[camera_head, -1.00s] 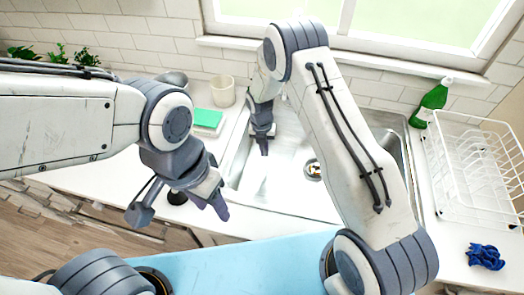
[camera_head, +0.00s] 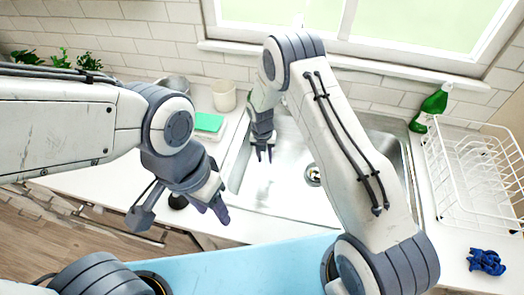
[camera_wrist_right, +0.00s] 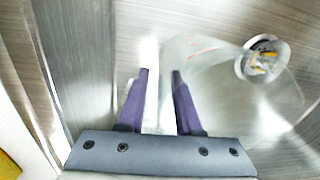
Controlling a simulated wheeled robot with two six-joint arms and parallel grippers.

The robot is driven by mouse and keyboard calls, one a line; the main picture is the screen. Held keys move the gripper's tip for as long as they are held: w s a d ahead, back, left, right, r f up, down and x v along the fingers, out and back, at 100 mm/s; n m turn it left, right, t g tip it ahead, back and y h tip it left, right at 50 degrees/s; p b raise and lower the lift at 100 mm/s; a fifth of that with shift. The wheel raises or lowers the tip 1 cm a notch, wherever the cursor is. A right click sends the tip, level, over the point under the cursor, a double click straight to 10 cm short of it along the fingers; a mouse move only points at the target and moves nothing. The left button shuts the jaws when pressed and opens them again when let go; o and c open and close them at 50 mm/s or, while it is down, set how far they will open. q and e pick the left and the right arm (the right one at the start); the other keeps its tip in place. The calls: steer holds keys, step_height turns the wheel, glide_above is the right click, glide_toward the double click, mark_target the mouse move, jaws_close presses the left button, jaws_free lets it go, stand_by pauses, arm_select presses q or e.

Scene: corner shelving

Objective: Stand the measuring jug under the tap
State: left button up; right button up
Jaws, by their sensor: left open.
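In the right wrist view, a clear jug (camera_wrist_right: 212,82) with faint red marks shows in the metal sink, just beyond my fingers. A pale upright strip, possibly its handle, lies near the gap between them; I cannot tell whether they touch it. The jug is not distinct in the head view. My right gripper (camera_head: 264,156) reaches into the left part of the sink (camera_head: 262,195) with its fingers apart; it also shows in the right wrist view (camera_wrist_right: 160,72). My left gripper (camera_head: 214,211) is open and empty in front of the counter. I cannot make out the tap.
The drain (camera_head: 313,174) is right of my right gripper. A green spray bottle (camera_head: 430,108), a white dish rack (camera_head: 472,165) and a blue cloth (camera_head: 486,261) are at the right. A beige cup (camera_head: 224,96) and a green sponge (camera_head: 209,122) are at the left.

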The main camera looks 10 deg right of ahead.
steer(key=shift+r+b, duration=0.35)
steer(key=shift+r, duration=0.15)
steer(key=s+a+r+m+b, duration=0.1)
steer(key=s+a+r+m, duration=0.15)
steer(key=r, duration=0.65)
steer(key=s+a+r+m+b, duration=0.2)
steer(key=s+r+m, duration=0.1)
steer(key=r, duration=0.5)
steer(key=s+r+m+y, duration=0.1)
steer(key=s+r+m, duration=0.3)
steer(key=s+m, duration=0.6)
steer(key=s+a+r+m, duration=0.1)
steer(key=s+r+m, duration=0.3)
steer(key=s+m, duration=0.5)
steer(key=s, duration=0.7)
steer(key=shift+r+m+y, duration=0.2)
steer(key=shift+m+y, duration=0.15)
steer(key=shift+y, duration=0.05)
steer(key=shift+a, duration=0.1)
